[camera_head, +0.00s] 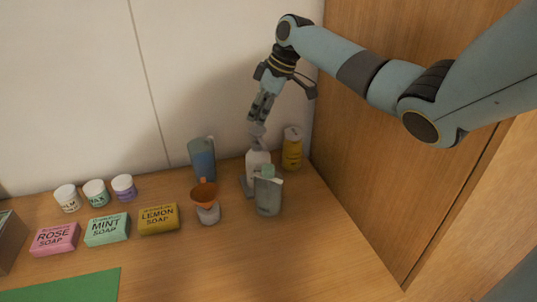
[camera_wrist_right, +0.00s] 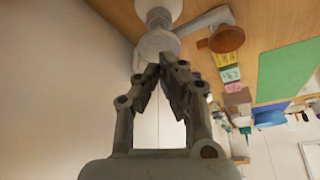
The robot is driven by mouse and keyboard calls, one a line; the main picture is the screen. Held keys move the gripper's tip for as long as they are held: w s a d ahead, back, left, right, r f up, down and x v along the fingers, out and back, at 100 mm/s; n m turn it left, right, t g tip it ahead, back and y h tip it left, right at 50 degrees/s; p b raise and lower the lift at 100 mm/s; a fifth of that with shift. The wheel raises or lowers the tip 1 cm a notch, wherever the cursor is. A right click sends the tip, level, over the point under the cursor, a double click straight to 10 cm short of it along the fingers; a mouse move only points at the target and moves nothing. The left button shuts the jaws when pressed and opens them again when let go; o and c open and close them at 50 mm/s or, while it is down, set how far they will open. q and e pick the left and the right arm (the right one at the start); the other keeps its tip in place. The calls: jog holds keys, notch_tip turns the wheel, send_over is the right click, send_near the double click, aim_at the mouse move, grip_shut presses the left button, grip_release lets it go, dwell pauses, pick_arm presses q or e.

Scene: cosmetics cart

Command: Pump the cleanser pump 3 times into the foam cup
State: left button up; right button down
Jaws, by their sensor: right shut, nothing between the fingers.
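A white pump bottle (camera_head: 258,158) stands at the back right of the counter, partly hidden behind a grey-green bottle. My right gripper (camera_head: 257,134) is shut and empty, pointing down just over the bottle's top. In the right wrist view the shut fingertips (camera_wrist_right: 162,62) are at the pale pump head (camera_wrist_right: 155,44); whether they touch it I cannot tell. The white bottle body (camera_wrist_right: 158,10) shows beyond it. No label is readable, so I cannot confirm it is the cleanser. No foam cup can be clearly identified. My left gripper is not in view.
A grey-green bottle (camera_head: 268,197) stands in front, a yellow bottle (camera_head: 292,150) right, a blue bottle (camera_head: 202,160) left. An orange funnel-like piece (camera_head: 204,193) sits on a small grey container (camera_head: 209,215). Soap boxes (camera_head: 107,229) and jars lie left. A wooden wall (camera_head: 365,170) bounds the right.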

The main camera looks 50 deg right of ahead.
dwell(0.5)
notch_tip(320, 180, up, 2)
jog(key=shift+r+p, duration=0.25)
jog(key=shift+p, duration=0.35)
jog(key=shift+r, duration=0.35)
notch_tip(320, 180, up, 3)
jog(key=shift+f, duration=0.1)
jog(key=shift+f, duration=0.1)
